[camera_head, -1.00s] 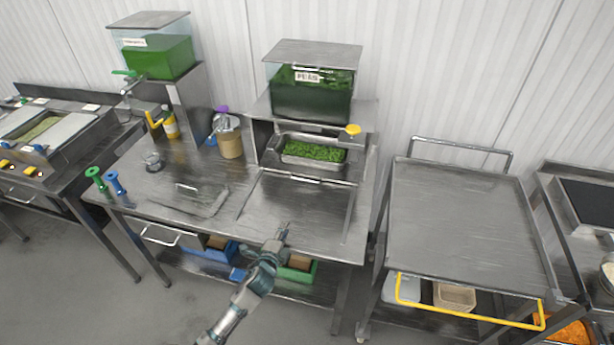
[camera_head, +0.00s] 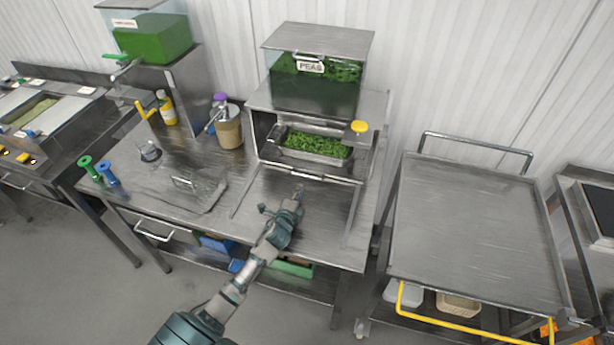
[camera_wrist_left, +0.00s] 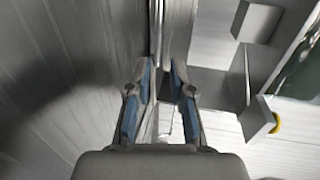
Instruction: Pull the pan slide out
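The metal pan (camera_head: 312,159) of green peas sits in the bay under the PEAS hopper (camera_head: 316,95). The pan slide's front bar, or handle (camera_head: 312,175), runs along the bay's front edge. My left gripper (camera_head: 297,190) is over the bare counter, just in front of that bar and below it in the picture. In the left wrist view, the gripper's two blue-sided fingers (camera_wrist_left: 162,75) are parted, with a thin metal bar (camera_wrist_left: 157,35) lined up with the gap between them. I cannot tell if they touch it. My right gripper is not in view.
A yellow knob (camera_head: 360,127) is right of the pan. An empty-topped cart (camera_head: 470,225) stands at right. The counter (camera_head: 325,215) before the bay is clear.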

